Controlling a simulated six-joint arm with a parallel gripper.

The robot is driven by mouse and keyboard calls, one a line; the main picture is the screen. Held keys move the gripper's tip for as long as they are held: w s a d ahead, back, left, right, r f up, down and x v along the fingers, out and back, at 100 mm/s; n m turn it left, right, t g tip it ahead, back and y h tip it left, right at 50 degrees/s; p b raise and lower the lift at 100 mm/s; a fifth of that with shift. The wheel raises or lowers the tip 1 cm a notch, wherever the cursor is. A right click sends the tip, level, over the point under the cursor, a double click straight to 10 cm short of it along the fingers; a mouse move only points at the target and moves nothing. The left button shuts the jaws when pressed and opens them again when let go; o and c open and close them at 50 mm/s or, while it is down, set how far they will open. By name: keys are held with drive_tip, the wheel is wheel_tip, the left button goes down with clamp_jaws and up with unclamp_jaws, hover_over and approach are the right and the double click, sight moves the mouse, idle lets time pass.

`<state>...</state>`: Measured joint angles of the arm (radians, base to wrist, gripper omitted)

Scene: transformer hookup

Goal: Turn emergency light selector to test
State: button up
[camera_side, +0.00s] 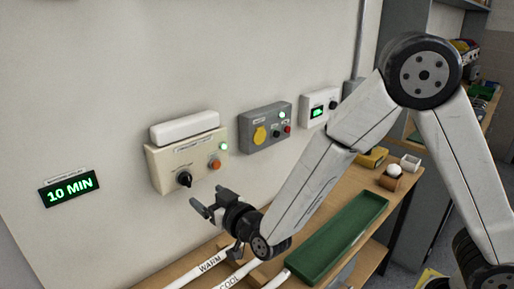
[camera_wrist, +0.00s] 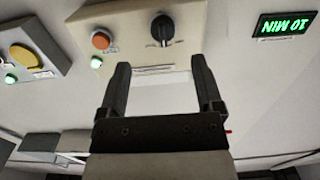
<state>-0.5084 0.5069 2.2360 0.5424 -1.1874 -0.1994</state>
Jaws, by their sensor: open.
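The emergency light selector is a black rotary knob (camera_side: 184,179) on the lower left of a cream wall box (camera_side: 160,168). It also shows in the wrist view (camera_wrist: 163,28), which is upside down. Its pointer setting is too small to read. A white lamp housing (camera_side: 184,127) sits on top of the box. My gripper (camera_side: 207,200) is open and empty, out from the wall, below and right of the knob in the side view. In the wrist view the fingertips (camera_wrist: 160,66) are apart, with the knob above and between them in the picture.
An orange button (camera_side: 215,164) and a lit green lamp (camera_side: 224,146) are on the same box. A 10 MIN display (camera_side: 70,188) is to the left. A green tray (camera_side: 338,236) lies on the bench below.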

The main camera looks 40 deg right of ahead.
sight(190, 182)
drive_tip(key=shift+a+r, duration=0.2)
drive_tip(key=shift+w, duration=3.85)
clamp_jaws()
